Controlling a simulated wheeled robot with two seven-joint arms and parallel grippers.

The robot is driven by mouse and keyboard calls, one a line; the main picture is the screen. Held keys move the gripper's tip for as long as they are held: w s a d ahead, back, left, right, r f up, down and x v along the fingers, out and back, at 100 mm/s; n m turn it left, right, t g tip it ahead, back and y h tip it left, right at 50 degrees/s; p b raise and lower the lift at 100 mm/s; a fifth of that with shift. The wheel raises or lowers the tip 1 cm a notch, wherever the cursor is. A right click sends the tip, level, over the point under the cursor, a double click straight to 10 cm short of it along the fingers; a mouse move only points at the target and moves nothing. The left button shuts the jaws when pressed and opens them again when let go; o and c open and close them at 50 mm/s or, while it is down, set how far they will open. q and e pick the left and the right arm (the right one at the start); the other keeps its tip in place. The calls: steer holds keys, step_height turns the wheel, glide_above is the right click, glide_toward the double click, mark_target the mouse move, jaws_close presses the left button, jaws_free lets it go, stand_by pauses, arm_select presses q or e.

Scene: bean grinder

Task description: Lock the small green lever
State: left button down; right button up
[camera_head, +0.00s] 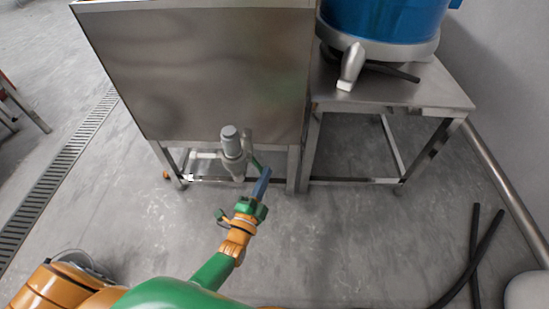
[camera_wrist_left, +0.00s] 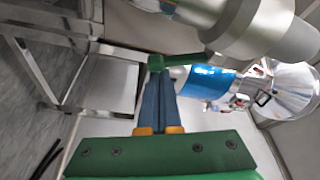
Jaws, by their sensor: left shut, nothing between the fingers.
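The small green lever (camera_head: 257,163) sticks out from the right side of a grey cylindrical valve (camera_head: 232,147) low on the front of the steel machine. In the left wrist view the green lever (camera_wrist_left: 176,61) lies just beyond my fingertips, beneath the grey pipe body (camera_wrist_left: 235,28). My left gripper (camera_head: 266,171) is shut and empty, its blue fingers pointing up at the lever's end. In the left wrist view its fingertips (camera_wrist_left: 159,76) overlap the lever's near end; I cannot tell whether they touch. My right gripper is not in view.
A steel cabinet (camera_head: 200,70) stands behind the valve. A steel table (camera_head: 440,93) at right bears a blue and silver machine (camera_head: 385,18). Black hoses (camera_head: 478,255) lie on the floor at lower right. The floor between is clear.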

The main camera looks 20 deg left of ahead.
arm_select(q)
steer(key=shift+s+a+f+m+g+p, duration=0.15)
steer(key=shift+a+m+g+p, duration=0.15)
steer(key=shift+m, duration=0.35)
steer(key=shift+a+f+m+g+p, duration=0.1)
steer(key=shift+a+f+m+p, duration=0.2)
steer(key=shift+m, duration=0.35)
steer(key=shift+r, duration=0.1)
